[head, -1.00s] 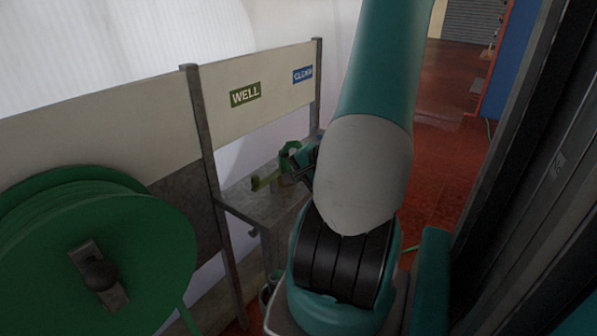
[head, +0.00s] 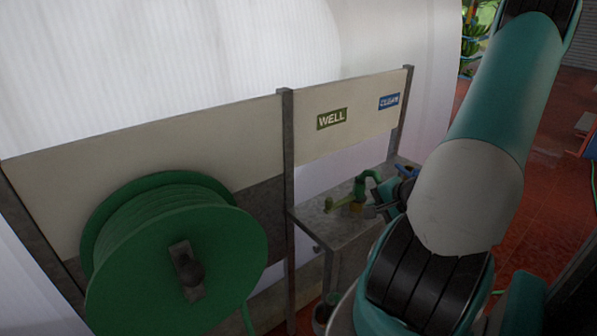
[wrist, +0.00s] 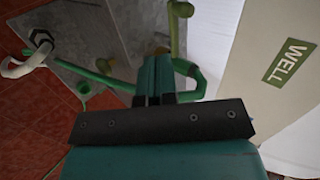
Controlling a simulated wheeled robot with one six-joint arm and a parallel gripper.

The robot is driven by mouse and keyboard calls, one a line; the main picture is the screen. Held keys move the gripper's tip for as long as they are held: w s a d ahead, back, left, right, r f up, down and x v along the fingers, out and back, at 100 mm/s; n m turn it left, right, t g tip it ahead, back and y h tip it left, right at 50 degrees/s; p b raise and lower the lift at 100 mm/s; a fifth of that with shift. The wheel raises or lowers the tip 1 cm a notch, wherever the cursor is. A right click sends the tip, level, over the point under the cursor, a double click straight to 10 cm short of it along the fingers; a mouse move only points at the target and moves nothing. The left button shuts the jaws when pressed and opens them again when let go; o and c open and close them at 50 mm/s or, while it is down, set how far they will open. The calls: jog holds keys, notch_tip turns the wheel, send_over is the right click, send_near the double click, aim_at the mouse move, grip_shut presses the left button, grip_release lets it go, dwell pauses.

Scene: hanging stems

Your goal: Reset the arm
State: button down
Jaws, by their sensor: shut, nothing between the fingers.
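My arm, teal and grey, crosses the right side of the head view. My gripper (head: 379,211) is partly hidden behind it, beside the green and yellow-green tap (head: 345,203) on the grey bench. In the wrist view my gripper (wrist: 155,68) shows from behind its dark crossbar, its fingers together and with nothing held. A green curved pipe (wrist: 195,78) and a yellow-green handle (wrist: 178,25) show close to the fingers there. I cannot tell whether the gripper touches the tap.
A green hose reel (head: 175,255) fills the lower left. The WELL sign (head: 332,118) and a blue sign (head: 389,101) hang on a pale board above the grey bench (head: 335,232). A blue fitting (head: 406,170) is at the bench's far end. Red tiled floor (wrist: 35,120) is open beside the bench.

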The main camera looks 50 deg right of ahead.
jog(key=w+a+r+n+g+y, duration=0.1)
jog(key=w+a+r+n+y, duration=0.15)
jog(key=w+a+n, duration=0.35)
jog(key=w+a+r+n+g+y, duration=0.1)
jog(key=a+r+n+g+y, duration=0.2)
jog(key=a, duration=0.6)
jog(key=w+a+r+n+y, duration=0.1)
jog(key=w+a+r+n, duration=0.35)
jog(key=a, duration=0.25)
jog(key=s+a+r+n+g, duration=0.1)
jog(key=s+a+r+n, duration=0.2)
jog(key=a, duration=0.3)
jog(key=s+a+r+n+g+h, duration=0.1)
jog(key=s+a+r+n+g, duration=0.1)
jog(key=s+a+n, duration=0.3)
jog(key=s+a+r+n+g, duration=0.2)
jog(key=s+a+r+n, duration=0.2)
jog(key=a, duration=0.4)
jog(key=shift+s+a+n, duration=0.2)
jog(key=shift+s+n, duration=0.15)
jog(key=shift+s, duration=0.15)
